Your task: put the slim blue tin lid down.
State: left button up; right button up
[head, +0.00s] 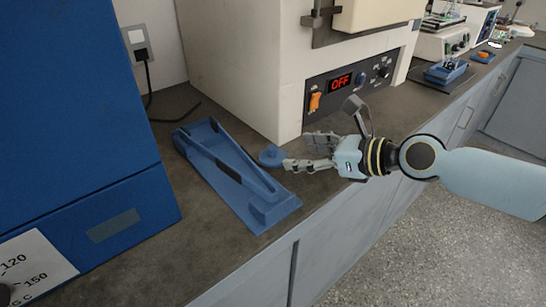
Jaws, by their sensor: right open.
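The slim blue tin lid (271,157) is a small round blue piece on the dark worktop, between the blue tray and the white machine. My right gripper (296,152) reaches in from the right and is open, its fingertips just to the right of the lid. I cannot tell whether a fingertip still touches the lid. My left gripper is not in view.
A long blue tray (255,216) lies left of the lid. A white machine (240,70) with an OFF display stands behind. A blue cabinet (75,90) fills the left. The worktop's front edge (300,232) drops to grey cupboards.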

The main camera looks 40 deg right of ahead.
aim_at(277, 151)
jog(key=b+x, duration=0.2)
jog(key=x, duration=0.6)
jog(key=shift+a+r, duration=0.15)
jog(key=shift+r, duration=0.05)
jog(key=c, duration=0.8)
